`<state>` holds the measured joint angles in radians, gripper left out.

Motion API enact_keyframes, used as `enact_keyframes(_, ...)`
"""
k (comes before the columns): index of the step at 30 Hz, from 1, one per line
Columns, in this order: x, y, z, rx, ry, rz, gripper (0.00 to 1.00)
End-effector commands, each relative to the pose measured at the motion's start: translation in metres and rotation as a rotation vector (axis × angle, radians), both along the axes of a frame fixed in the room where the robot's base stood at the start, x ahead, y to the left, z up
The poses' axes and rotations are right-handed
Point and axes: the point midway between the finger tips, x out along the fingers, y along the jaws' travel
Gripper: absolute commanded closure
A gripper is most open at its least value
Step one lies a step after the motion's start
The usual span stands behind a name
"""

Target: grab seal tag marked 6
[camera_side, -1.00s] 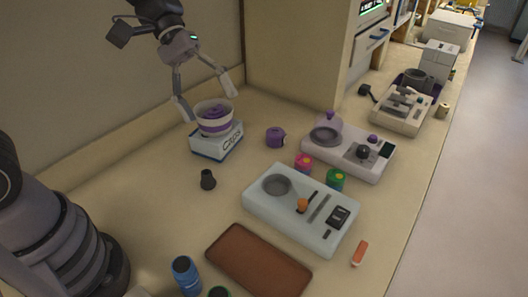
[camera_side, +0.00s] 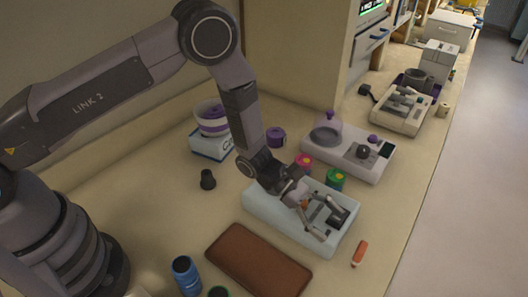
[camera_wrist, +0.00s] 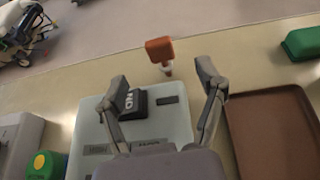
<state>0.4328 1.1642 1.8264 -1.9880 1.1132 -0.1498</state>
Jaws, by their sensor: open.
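No marking 6 is readable in either view, so I cannot tell for sure which thing is the seal tag. A small orange-and-white piece (camera_side: 359,252) lies on the counter right of the pale blue tray (camera_side: 262,212). It also shows in the wrist view (camera_wrist: 160,50), ahead of the fingertips. My gripper (camera_side: 335,224) is open and empty over the right end of the tray. In the wrist view my gripper (camera_wrist: 164,78) has its fingers wide apart. A black block with white letters (camera_wrist: 146,104) sits on the tray by the left finger.
A brown mat or tray (camera_side: 258,260) lies in front of the pale blue tray. A blue can (camera_side: 186,275) stands left of it. Pink (camera_side: 304,160) and green (camera_side: 336,179) pots stand behind. A white device (camera_side: 350,150) is farther back. The counter's right edge is near the orange piece.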

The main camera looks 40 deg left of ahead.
Motion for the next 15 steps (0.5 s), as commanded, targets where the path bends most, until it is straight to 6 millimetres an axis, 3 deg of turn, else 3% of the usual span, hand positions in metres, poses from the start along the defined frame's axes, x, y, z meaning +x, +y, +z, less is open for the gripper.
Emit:
enact_keyframes(3, 0.000, -0.021, -0.009, 0.001, 0.000, -0.003, 0.30)
enact_keyframes(11, 0.002, -0.041, -0.017, 0.000, 0.001, -0.002, 0.30)
enact_keyframes(15, 0.004, -0.061, -0.025, 0.001, -0.002, -0.004, 0.30)
